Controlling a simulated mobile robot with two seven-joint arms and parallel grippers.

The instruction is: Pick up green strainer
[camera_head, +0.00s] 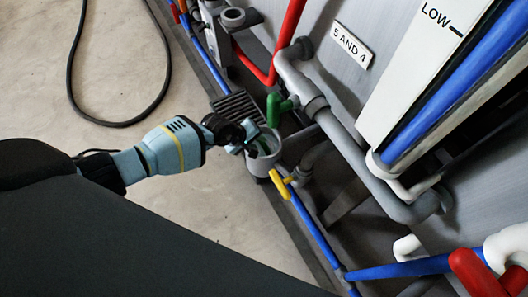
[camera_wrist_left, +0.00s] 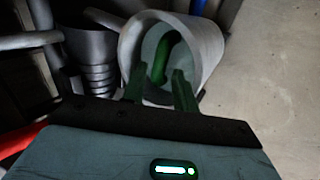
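A green curved piece (camera_wrist_left: 163,57), which may be the green strainer, stands inside a round grey cup (camera_wrist_left: 208,45) in the left wrist view. In the head view the cup (camera_head: 270,168) is beside the grey pipes, and my left gripper (camera_head: 254,146) is at its mouth. In the left wrist view my left gripper (camera_wrist_left: 158,84) has its two fingers apart, with the green piece showing between and beyond them. I cannot tell whether they touch it. A green pipe-like fitting (camera_head: 274,110) stands just behind the cup. My right gripper is out of view.
A yellow valve handle (camera_head: 281,185) and a blue pipe (camera_head: 314,230) are close in front of the cup. A thick grey pipe (camera_head: 345,142) and a red pipe (camera_head: 288,30) run along the wall. Open floor (camera_head: 200,215) is to the left, with a black hose (camera_head: 120,123).

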